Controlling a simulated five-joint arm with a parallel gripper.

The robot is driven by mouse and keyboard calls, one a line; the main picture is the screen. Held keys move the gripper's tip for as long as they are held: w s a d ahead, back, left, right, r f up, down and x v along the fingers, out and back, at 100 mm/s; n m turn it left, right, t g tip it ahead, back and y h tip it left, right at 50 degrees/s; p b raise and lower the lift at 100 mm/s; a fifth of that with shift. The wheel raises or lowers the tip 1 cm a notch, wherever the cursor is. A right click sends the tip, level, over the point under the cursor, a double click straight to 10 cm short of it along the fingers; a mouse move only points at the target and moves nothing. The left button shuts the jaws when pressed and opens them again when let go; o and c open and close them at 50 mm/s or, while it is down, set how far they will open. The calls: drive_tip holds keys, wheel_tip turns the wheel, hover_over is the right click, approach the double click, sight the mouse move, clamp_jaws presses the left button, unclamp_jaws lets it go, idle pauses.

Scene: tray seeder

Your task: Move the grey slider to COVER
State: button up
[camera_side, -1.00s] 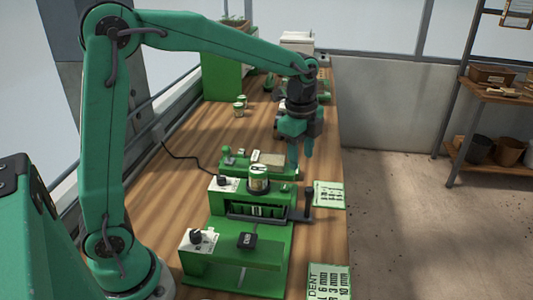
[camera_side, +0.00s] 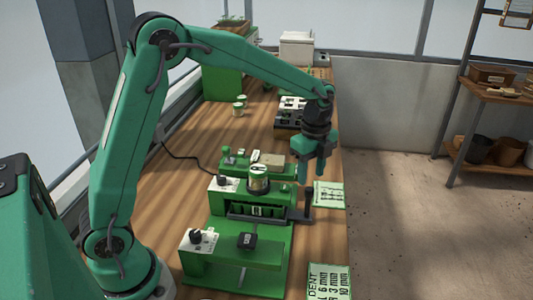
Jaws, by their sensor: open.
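The green tray seeder (camera_side: 275,258) stands on the wooden bench. A dark grey bar runs across its middle and ends at the right in an upright dark handle (camera_side: 308,197), which looks like the grey slider. I cannot read a COVER mark, so I cannot tell the slider's setting. My gripper (camera_side: 313,179) is open and points down, with its fingertips just above and behind the handle in the picture. I cannot tell whether they touch it. Nothing shows between the fingers.
Printed cards (camera_side: 328,194) lie to the right, near the bench edge. Small cans (camera_side: 239,107) stand farther back.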

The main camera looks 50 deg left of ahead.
sight(309, 188)
drive_tip(key=shift+f, duration=2.55)
clamp_jaws()
